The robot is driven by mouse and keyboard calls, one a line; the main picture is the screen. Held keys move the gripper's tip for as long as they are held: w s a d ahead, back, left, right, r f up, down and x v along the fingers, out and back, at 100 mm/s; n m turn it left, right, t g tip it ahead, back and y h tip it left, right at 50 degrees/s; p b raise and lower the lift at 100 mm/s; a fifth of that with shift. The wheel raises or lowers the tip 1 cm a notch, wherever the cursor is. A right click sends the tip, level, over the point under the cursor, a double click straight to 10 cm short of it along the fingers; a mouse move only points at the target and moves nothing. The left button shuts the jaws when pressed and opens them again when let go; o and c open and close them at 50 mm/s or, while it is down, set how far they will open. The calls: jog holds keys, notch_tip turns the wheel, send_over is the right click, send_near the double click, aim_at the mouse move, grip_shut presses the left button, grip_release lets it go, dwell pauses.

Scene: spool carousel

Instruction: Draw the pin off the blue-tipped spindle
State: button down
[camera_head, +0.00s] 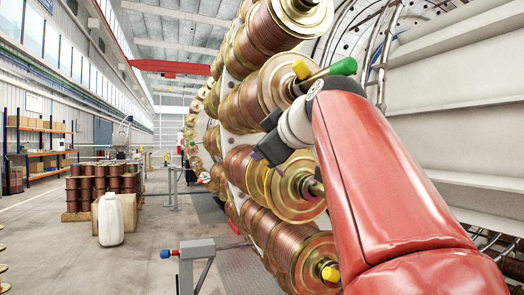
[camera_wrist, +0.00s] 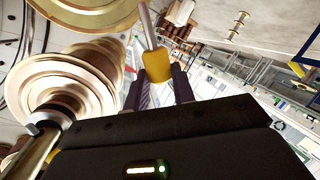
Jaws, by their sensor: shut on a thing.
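My gripper (camera_wrist: 160,88) is shut on the yellow grip of a pin (camera_wrist: 156,66). The pin's pale metal rod runs up out of the wrist view, so I cannot tell where its end is. In the head view, my dark gripper (camera_head: 268,148) is beside the spools, and the held pin is hidden. A green-tipped spindle (camera_head: 343,66) has a yellow-gripped pin (camera_head: 301,70) by it. A lower spindle (camera_head: 316,188) has its end hidden behind my arm. I see no blue tip on any spindle.
Copper spools (camera_head: 265,30) crowd the carousel close to my gripper. A grey stand (camera_head: 197,250) with a blue-ended bar is at the lower middle. A white jug (camera_head: 111,222) and stacked spools (camera_head: 105,183) stand on the left floor, which is otherwise mostly clear.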

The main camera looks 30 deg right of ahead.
jog(key=w+a, duration=0.1)
jog(key=a, duration=0.5)
jog(key=shift+w+a, duration=0.3)
jog(key=shift+a, duration=0.1)
